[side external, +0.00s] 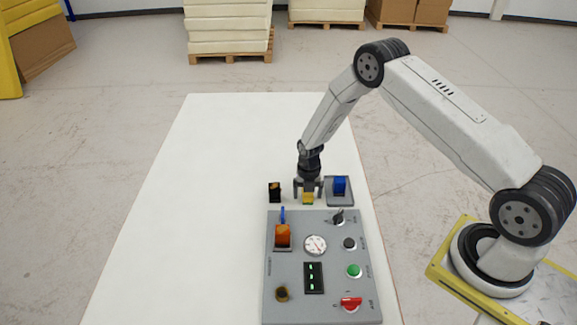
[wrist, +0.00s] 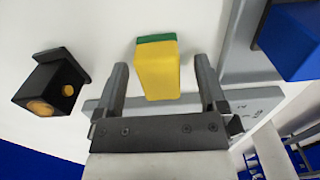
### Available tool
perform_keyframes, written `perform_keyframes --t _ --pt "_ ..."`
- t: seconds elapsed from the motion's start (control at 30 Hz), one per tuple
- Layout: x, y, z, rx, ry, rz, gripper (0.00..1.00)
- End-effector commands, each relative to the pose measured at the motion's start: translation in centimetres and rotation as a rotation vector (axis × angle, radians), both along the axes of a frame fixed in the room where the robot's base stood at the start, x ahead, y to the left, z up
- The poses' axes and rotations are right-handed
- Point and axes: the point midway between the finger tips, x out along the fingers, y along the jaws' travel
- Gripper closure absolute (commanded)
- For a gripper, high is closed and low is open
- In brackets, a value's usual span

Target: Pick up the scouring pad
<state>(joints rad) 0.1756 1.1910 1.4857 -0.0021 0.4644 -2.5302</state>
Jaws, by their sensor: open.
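The scouring pad (wrist: 157,76) is a yellow block with a green layer along its far edge in the wrist view. In the side view the pad (side external: 308,199) shows as a small yellow patch under my gripper (side external: 308,193), on the white table just behind the grey control panel. My gripper points down with its jaws open. In the wrist view my gripper (wrist: 161,74) has one finger on each side of the pad, with a gap visible on both sides. The fingers partly hide the pad in the side view.
A black block (side external: 274,192) with orange round faces stands left of the pad. A blue block (side external: 340,185) on a grey base is close on the right. The grey control panel (side external: 330,262) with knobs and a gauge lies in front. The white table (side external: 190,200) is clear on the left.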

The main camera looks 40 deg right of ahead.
Motion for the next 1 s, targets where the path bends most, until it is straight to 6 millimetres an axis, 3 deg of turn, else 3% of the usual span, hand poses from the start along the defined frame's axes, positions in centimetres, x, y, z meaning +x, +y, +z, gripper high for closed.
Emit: perform_keyframes --t 0.47,0.73,0.77,1.0 --pt "0.0 0.0 0.01 0.0 0.0 0.0 0.09" --pt "0.0 0.0 0.01 0.0 0.0 0.0 0.95" --pt "0.0 0.0 0.01 0.0 0.0 0.0 1.0" --pt "0.01 0.0 0.04 0.0 0.0 0.0 1.0"
